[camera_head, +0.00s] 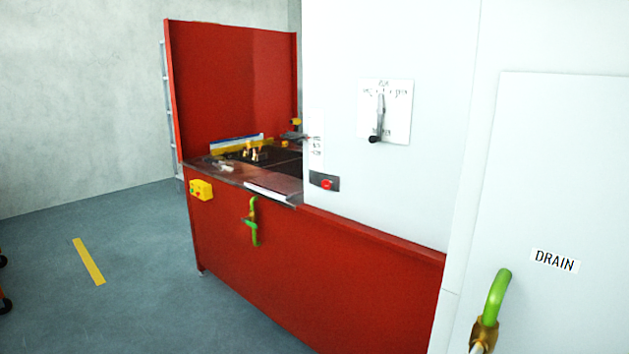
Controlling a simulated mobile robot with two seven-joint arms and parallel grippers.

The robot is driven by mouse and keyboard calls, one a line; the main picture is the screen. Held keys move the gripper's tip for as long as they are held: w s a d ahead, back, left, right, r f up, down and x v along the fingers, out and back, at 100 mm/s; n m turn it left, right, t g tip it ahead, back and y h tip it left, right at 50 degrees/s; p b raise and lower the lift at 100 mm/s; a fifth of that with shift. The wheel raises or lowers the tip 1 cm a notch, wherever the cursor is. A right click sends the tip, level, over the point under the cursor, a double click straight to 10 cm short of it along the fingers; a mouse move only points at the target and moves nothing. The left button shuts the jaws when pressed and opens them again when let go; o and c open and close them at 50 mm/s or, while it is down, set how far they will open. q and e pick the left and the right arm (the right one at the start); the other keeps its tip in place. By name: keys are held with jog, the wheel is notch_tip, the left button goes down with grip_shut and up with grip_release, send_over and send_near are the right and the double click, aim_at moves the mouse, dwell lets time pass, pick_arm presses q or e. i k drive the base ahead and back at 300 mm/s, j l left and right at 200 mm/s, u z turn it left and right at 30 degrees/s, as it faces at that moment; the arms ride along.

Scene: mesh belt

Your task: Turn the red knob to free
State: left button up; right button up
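A small red knob (327,184) sits on a dark plate at the lower left of the tall white cabinet (415,190), just above the red machine body. It is small in the picture, and I cannot read its setting. Small labels (316,147) run above it, too small to read. Neither of my grippers shows in the head view, and nothing is touching the knob.
A black lever (378,120) is on a white plate. A yellow box (201,189) and a green-handled valve (253,222) are on the red front. Another green handle (496,295) is below the DRAIN label (554,261). Floor (130,290) at left is largely clear.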

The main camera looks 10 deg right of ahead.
aim_at(326, 183)
jog(key=i+j, duration=0.75)
